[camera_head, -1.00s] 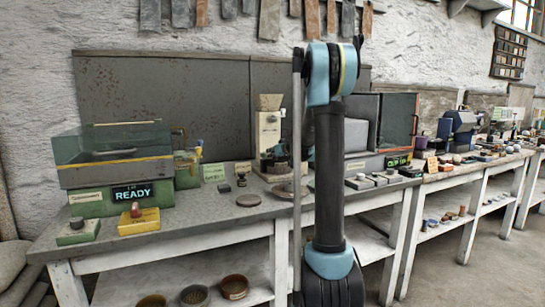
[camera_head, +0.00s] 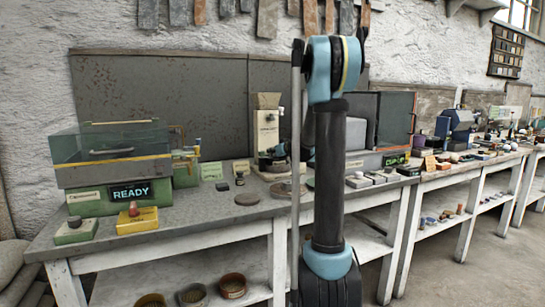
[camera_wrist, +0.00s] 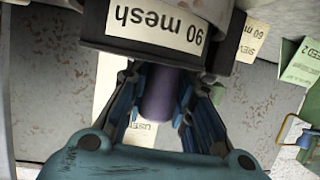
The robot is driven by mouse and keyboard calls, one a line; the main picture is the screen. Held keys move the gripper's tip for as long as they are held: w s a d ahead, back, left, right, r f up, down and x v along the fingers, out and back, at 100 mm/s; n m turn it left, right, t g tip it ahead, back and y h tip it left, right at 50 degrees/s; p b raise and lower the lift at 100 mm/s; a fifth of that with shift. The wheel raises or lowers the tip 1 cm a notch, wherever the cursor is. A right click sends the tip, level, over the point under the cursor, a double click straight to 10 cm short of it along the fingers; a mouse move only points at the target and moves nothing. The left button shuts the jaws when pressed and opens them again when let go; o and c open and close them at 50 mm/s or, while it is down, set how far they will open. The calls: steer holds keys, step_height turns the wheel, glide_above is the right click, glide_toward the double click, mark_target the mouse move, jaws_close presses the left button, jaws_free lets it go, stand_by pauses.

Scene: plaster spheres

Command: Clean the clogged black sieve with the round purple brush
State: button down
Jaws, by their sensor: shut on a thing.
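In the wrist view my gripper (camera_wrist: 161,85) is shut on a purple cylindrical piece (camera_wrist: 159,93), which looks like the brush's handle. Its upper end goes out of sight behind a dark round rim (camera_wrist: 222,62) with an upside-down "90 mesh" label (camera_wrist: 155,22). This rim looks like the black sieve's. The brush's bristles and the sieve's mesh are hidden, so I cannot tell whether they touch. In the head view my arm stands in front of the bench, and my fingertips cannot be made out.
The grey bench (camera_head: 200,222) carries a green machine reading READY (camera_head: 130,192) at left, a yellow block (camera_head: 137,219) and a white machine (camera_head: 267,135). Several round sieves or bowls (camera_head: 233,287) sit on the shelf below. Paper labels (camera_wrist: 257,42) stand close to my gripper.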

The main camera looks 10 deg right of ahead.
steer(key=shift+w+a, duration=0.25)
steer(key=shift+w, duration=0.65)
steer(key=shift+w+a, duration=0.2)
steer(key=shift+w, duration=0.7)
steer(key=shift+s, duration=0.1)
steer(key=shift+s+d, duration=0.25)
steer(key=shift+s, duration=0.6)
steer(key=shift+s+d, duration=0.2)
steer(key=shift+s, duration=0.65)
steer(key=shift+w, duration=0.1)
steer(key=shift+w+a+r, duration=0.25)
steer(key=shift+w+r, duration=0.4)
steer(key=shift+w, duration=0.15)
steer(key=shift+f, duration=0.75)
